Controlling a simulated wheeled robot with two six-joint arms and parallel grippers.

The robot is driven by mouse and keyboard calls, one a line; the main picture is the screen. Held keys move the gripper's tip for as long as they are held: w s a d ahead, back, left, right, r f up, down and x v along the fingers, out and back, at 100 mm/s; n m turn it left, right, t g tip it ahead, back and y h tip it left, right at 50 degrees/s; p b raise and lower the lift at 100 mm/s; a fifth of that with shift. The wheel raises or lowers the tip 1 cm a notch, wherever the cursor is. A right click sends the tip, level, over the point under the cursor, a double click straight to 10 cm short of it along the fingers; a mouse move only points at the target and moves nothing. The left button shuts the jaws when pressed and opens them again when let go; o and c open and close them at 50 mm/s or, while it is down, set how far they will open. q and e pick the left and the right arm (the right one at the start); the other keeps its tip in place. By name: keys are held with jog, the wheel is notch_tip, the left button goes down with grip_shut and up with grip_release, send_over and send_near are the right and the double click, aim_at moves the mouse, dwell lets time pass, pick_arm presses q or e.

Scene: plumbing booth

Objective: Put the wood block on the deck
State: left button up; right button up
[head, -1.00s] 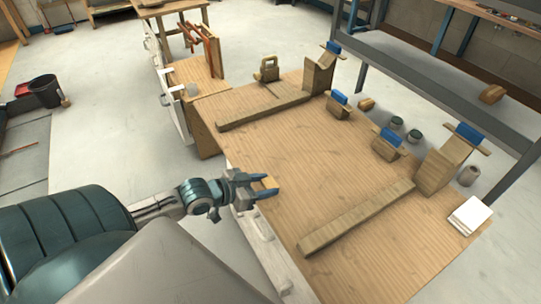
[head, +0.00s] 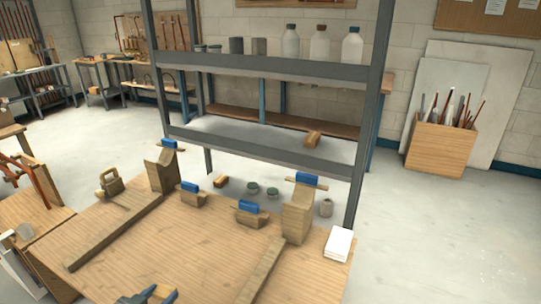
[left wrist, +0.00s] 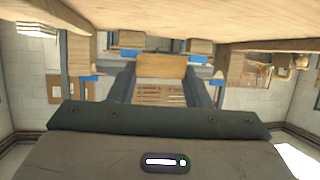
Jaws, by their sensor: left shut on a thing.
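My left gripper (head: 156,295) shows only in part at the bottom edge of the head view, over the wooden tabletop. In the left wrist view its two grey fingers are shut on a wood block (left wrist: 161,66), which sits between the fingertips. My right gripper is not in view.
On the wooden table (head: 180,235) stand wooden stands with blue tops (head: 298,210), long wooden bars (head: 120,230) and a white pad (head: 339,245). Bottles (head: 320,42) and cups stand on the upper shelf. Rack posts (head: 375,100) flank the deck; its left and middle are clear.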

pick_arm(q)
jog(key=w+d+r+n+y, duration=0.2)
jog(key=w+d+r, duration=0.5)
jog(key=d+r, duration=0.1)
jog(key=shift+w+r+y, duration=0.2)
jog(key=shift+r+y, duration=0.05)
jog(key=shift+y, duration=0.15)
dwell(0.4)
